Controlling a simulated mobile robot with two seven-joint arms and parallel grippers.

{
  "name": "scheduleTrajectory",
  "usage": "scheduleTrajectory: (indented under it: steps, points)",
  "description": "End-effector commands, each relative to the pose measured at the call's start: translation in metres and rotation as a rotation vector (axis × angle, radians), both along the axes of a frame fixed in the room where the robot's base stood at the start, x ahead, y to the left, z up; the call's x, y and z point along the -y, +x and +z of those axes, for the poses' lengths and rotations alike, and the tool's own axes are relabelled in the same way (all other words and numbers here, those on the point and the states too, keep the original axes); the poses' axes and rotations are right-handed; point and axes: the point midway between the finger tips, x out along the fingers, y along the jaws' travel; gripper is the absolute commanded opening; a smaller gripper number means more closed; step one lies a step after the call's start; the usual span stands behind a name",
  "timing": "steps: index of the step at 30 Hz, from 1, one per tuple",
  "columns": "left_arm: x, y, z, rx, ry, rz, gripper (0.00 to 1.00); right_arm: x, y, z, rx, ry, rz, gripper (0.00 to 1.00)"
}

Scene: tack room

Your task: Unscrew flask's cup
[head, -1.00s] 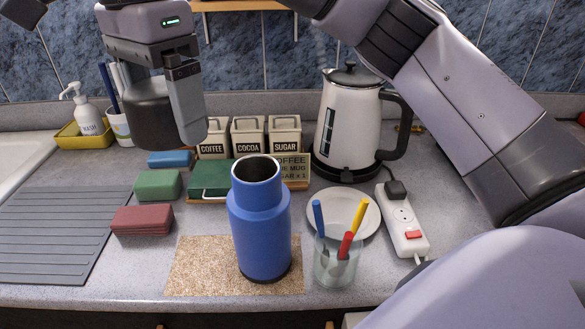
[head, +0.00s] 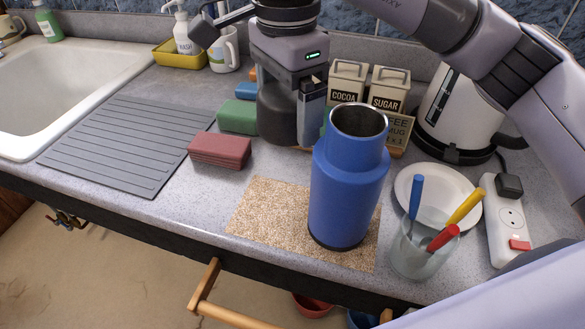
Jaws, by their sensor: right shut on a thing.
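The blue flask (head: 346,190) stands upright on a cork mat (head: 262,215), its steel-lined mouth open and uncovered. My right gripper (head: 288,118) is shut on the dark grey cup (head: 273,112), which is off the flask. The cup is behind and left of the flask, low over the counter or on it; I cannot tell whether it touches. One finger shows on the cup's right side; the other is hidden. My left gripper is not in view.
A red block (head: 220,151) and a green block (head: 238,116) lie left of the cup. Right of the flask are a glass of pens (head: 420,255), a white plate (head: 408,184), a power strip (head: 508,222) and a kettle (head: 450,118). Cocoa and sugar tins (head: 388,88) stand behind.

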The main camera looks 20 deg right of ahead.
Motion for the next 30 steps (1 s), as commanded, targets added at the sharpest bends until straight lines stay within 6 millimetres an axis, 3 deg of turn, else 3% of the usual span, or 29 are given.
scheduleTrajectory:
  steps: [3, 9, 17, 24, 30]
  points:
    - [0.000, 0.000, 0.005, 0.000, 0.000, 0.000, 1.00, 0.001, -0.001, -0.033, -0.006, -0.002, 0.000, 0.54]
    - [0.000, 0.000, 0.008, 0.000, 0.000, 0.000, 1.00, 0.000, -0.001, -0.071, -0.002, -0.001, 0.000, 0.54]
    - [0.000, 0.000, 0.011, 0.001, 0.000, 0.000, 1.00, 0.000, -0.001, -0.091, -0.002, -0.001, 0.000, 0.54]
    - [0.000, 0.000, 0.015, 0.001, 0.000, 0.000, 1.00, 0.000, 0.000, -0.123, -0.001, 0.000, 0.000, 0.54]
    - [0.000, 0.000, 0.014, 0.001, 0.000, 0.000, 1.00, 0.000, 0.000, -0.125, 0.002, 0.001, 0.000, 0.54]
